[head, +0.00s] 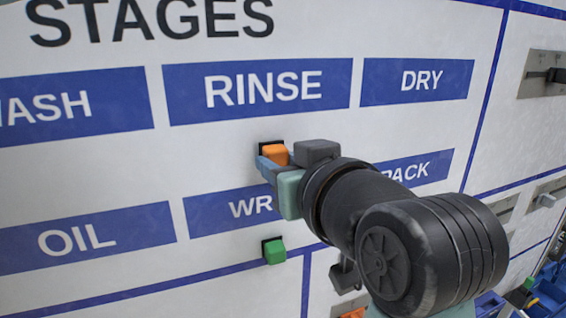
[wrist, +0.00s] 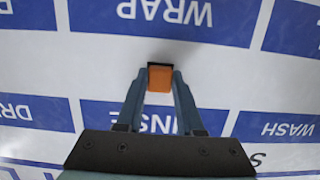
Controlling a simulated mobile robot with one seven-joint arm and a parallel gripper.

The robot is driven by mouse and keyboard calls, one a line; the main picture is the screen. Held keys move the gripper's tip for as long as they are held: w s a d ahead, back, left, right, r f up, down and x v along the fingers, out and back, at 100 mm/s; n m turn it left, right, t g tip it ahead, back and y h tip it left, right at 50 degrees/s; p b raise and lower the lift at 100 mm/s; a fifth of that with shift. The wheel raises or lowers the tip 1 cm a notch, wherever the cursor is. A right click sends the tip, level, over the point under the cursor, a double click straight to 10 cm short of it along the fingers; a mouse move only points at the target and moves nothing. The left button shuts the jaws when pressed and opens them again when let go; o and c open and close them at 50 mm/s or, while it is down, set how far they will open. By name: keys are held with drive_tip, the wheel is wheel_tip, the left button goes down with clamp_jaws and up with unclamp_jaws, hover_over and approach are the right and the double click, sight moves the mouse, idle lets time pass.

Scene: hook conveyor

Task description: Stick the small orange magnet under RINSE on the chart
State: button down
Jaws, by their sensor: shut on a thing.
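The small orange magnet (head: 275,154) is at the chart surface, below the RINSE label (head: 262,90) and above the WRAP label (head: 232,210). A black backing shows behind it. My gripper (head: 272,162) is shut on the magnet from its sides. In the wrist view, which is upside down, the magnet (wrist: 160,77) sits between my two blue fingertips (wrist: 160,82), on white space between RINSE and WRAP. The magnet looks against the board or very near it; I cannot tell if it touches. My wrist hides part of the PACK label (head: 418,168).
A green magnet (head: 275,251) sits on the chart below WRAP. The WASH label (head: 70,105) is to the left and the DRY label (head: 416,81) to the right. Metal plates with handles (head: 545,75) are on the wall at right. White board around the magnet is clear.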

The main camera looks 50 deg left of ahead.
drive_tip(key=shift+w+a, duration=0.15)
drive_tip(key=shift+a, duration=0.2)
idle(0.6)
drive_tip(key=shift+c, duration=2.3)
unclamp_jaws()
drive_tip(key=shift+d, duration=0.1)
drive_tip(key=b+v, duration=0.5)
drive_tip(key=v, duration=0.8)
drive_tip(key=w+d+r+m+t+h+b, duration=0.1)
drive_tip(key=w+d+m+t+h+b, duration=0.2)
drive_tip(key=w+d+m+t+b, duration=0.7)
drive_tip(key=s+d+r+m+t+h+p, duration=0.1)
drive_tip(key=s+d+m+t+h, duration=0.2)
drive_tip(key=s+d+t+h, duration=0.3)
drive_tip(key=d+t+h, duration=0.2)
drive_tip(key=t+h, duration=0.3)
drive_tip(key=shift+s+d+h, duration=0.25)
drive_tip(key=shift+d+h, duration=0.05)
